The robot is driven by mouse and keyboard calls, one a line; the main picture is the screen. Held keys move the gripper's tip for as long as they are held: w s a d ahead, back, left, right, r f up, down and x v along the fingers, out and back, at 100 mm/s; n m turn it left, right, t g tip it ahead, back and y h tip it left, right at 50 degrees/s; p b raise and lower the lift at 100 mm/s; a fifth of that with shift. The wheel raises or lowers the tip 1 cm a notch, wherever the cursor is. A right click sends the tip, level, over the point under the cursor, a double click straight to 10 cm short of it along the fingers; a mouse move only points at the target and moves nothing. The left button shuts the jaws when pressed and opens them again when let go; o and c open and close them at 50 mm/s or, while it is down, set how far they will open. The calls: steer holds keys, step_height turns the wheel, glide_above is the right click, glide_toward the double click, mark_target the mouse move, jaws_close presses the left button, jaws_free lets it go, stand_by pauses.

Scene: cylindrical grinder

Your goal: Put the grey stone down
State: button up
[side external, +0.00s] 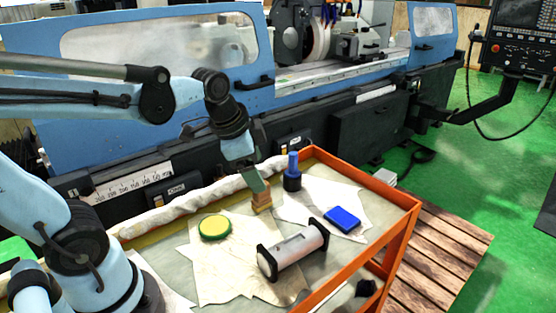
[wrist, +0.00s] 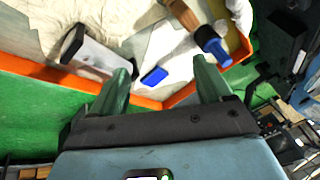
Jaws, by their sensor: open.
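My gripper (side external: 256,182) is open above the cart, at or just behind the top of an upright tan-brown block (side external: 262,201); whether they touch is unclear. In the wrist view its two green fingers (wrist: 163,68) are spread with nothing between them, and the brown block (wrist: 184,14) lies beyond the right fingertip. No plainly grey stone shows in either view. The closest in colour is a pale grey-white cylinder with black end plates (side external: 297,250), lying on the cart's cloth. It also shows at the left of the wrist view (wrist: 100,54).
The blue grinder (side external: 160,48) stands behind. A wooden pallet (side external: 440,255) is at right.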

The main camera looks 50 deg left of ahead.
steer(key=s+d+n+t, duration=0.1)
steer(key=n, duration=0.1)
steer(key=s+n, duration=0.1)
steer(key=n, duration=0.1)
steer(key=s+d+f+n+t, duration=0.1)
steer(key=n, duration=0.1)
steer(key=shift+d+n+t, duration=0.3)
steer(key=shift+o, duration=0.3)
stand_by(0.9)
steer(key=shift+o, duration=1.8)
steer(key=shift+w+a+r+m, duration=0.15)
steer(key=shift+w+r+m, duration=0.1)
steer(key=shift+m, duration=0.15)
steer(key=w+a+r+m+g, duration=0.6)
steer(key=w+a+m+g, duration=0.15)
steer(key=m, duration=0.95)
steer(key=f, duration=1)
steer(key=shift+w+a, duration=0.25)
steer(key=shift+a, duration=0.1)
